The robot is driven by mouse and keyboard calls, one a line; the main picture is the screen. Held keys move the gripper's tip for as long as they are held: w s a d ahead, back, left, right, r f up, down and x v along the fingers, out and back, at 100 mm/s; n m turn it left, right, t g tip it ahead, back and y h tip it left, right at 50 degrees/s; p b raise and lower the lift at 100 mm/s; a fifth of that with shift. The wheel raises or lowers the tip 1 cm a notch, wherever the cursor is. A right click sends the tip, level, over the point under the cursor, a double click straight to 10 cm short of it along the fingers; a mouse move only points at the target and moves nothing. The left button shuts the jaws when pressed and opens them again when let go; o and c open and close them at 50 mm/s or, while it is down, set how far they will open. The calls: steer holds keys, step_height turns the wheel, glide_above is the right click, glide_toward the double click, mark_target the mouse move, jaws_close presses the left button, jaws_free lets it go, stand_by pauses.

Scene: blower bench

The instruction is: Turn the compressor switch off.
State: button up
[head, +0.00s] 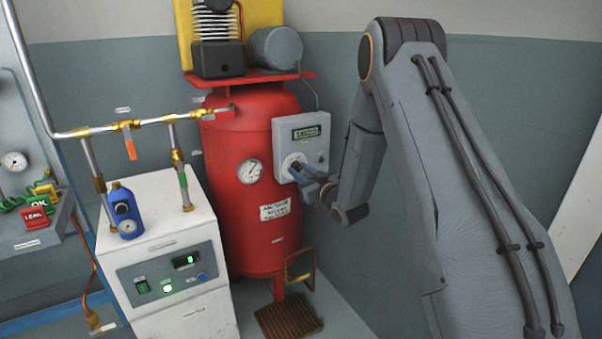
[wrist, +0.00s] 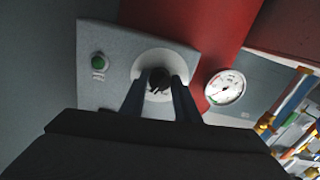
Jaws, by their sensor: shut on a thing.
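The red compressor tank (head: 235,190) stands in the middle of the head view, with a grey control box (head: 318,138) on its right side. The box carries a small display, a round white dial plate and a green button (wrist: 99,62). The dark rotary compressor switch (wrist: 159,80) sits at the middle of the white plate (wrist: 183,62) in the wrist view. My gripper (head: 299,168) is at the lower left of the box. In the wrist view its two fingers (wrist: 160,88) stand either side of the switch knob and are shut on it. The exact angle of the knob is hard to read.
A pressure gauge (head: 250,171) is on the tank beside the box. A white dryer cabinet (head: 160,240) with lit buttons and a blue canister (head: 125,210) stands to the left. A metal pipe (head: 165,121) with brass fittings crosses above it. A brown grate (head: 288,318) lies on the floor.

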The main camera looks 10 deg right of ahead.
steer(key=n+b, duration=0.1)
steer(key=n, duration=0.4)
steer(key=n+b, duration=0.1)
steer(key=n, duration=0.4)
steer(key=shift+b, duration=0.4)
steer(key=shift+n, duration=0.4)
steer(key=o, duration=1)
steer(key=shift+o, duration=0.2)
steer(key=v, duration=0.7)
steer(key=shift+s+d, duration=0.2)
steer(key=shift+s, duration=0.15)
steer(key=shift+r, duration=0.1)
